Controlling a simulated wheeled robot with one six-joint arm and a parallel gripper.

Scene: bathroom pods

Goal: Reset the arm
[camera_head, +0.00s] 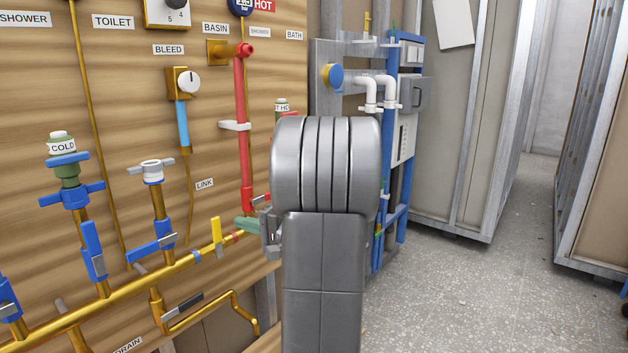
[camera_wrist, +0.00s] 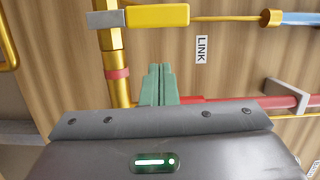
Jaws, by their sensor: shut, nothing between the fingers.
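My arm (camera_head: 325,230) stands upright in the middle of the head view, its grey links hiding part of the panel. My gripper shows at the arm's left side as green fingers (camera_head: 247,225), pointing left toward the brass pipe. In the wrist view the green fingers (camera_wrist: 156,84) lie together, shut with nothing between them. They are in front of the wooden panel, next to a brass pipe (camera_wrist: 112,45) and below a yellow lever handle (camera_wrist: 157,16). I cannot tell whether they touch anything.
The wooden panel (camera_head: 130,95) carries brass pipes, blue valves (camera_head: 93,250), a red pipe (camera_head: 241,130) and the yellow lever (camera_head: 216,231). A blue frame (camera_head: 385,240) with white pipes stands behind my arm. Speckled floor (camera_head: 460,290) is open at the right, beside grey-framed pods (camera_head: 440,130).

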